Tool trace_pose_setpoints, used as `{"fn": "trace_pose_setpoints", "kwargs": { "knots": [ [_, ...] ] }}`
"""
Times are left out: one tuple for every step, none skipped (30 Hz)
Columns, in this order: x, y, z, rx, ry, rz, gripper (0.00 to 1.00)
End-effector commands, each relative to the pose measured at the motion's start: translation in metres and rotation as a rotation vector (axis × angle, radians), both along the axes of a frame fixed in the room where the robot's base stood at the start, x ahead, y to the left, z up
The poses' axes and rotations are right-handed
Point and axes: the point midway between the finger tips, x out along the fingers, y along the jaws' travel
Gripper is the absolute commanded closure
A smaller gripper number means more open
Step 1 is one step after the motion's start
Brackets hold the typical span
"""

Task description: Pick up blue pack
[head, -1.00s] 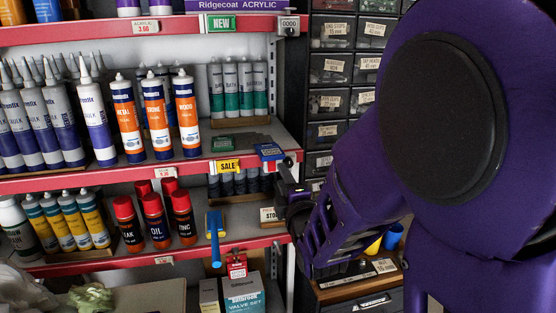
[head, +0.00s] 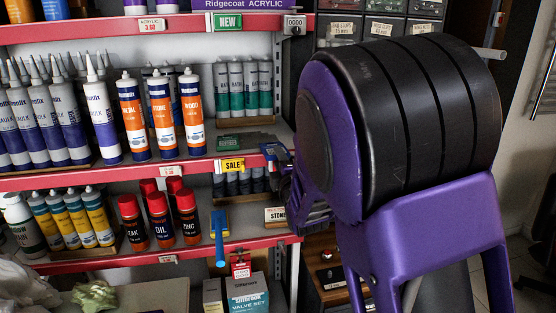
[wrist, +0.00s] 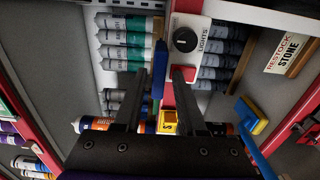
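The blue pack (head: 270,151) lies at the right front edge of the middle shelf in the head view. It also shows edge-on in the wrist view as a thin blue upright shape (wrist: 158,72). My gripper (wrist: 161,76) is open, its two dark fingers pointing at the shelf edge. The blue pack shows between the fingertips, closer to the left finger. A gap shows between the pack and the right finger; I cannot tell whether the left finger touches it. In the head view my arm hides most of the gripper.
A round black knob marked LIGHTS (wrist: 187,40) sits close beyond the fingertips, with a red block (wrist: 184,78) beside it. A green pack (head: 230,143) lies left of the blue pack. Orange-labelled tubes (head: 161,115) stand further left.

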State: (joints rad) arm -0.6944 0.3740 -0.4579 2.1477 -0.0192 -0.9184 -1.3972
Motion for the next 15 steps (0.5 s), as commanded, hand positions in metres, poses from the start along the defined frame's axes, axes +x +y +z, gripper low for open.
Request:
{"fn": "trace_pose_setpoints", "kwargs": {
  "knots": [
    [0.0000,0.0000,0.0001,0.000,0.000,0.000,0.60],
    [-0.0001,0.0001,0.0001,0.000,0.000,0.000,0.60],
    [-0.0001,0.0001,0.0001,0.000,0.000,0.000,0.60],
    [-0.0001,0.0001,0.0001,0.000,0.000,0.000,0.61],
    [-0.0002,0.0000,0.0000,0.000,0.000,0.000,0.64],
    [-0.0002,0.0000,0.0001,0.000,0.000,0.000,0.67],
    [-0.0002,0.0000,0.0001,0.000,0.000,0.000,0.70],
    [-0.0003,0.0000,0.0001,0.000,0.000,0.000,0.73],
    [-0.0003,0.0000,0.0001,0.000,0.000,0.000,0.76],
    [-0.0003,0.0000,0.0001,0.000,0.000,0.000,0.79],
    [-0.0003,0.0000,0.0001,0.000,0.000,0.000,0.82],
    [-0.0003,0.0000,0.0000,0.000,0.000,0.000,0.85],
    [-0.0003,0.0000,0.0000,0.000,0.001,0.000,0.88],
    [-0.0003,0.0000,-0.0001,0.000,0.001,0.000,0.91],
    [-0.0004,0.0000,-0.0002,0.000,0.001,0.000,0.94]
  ]
}}
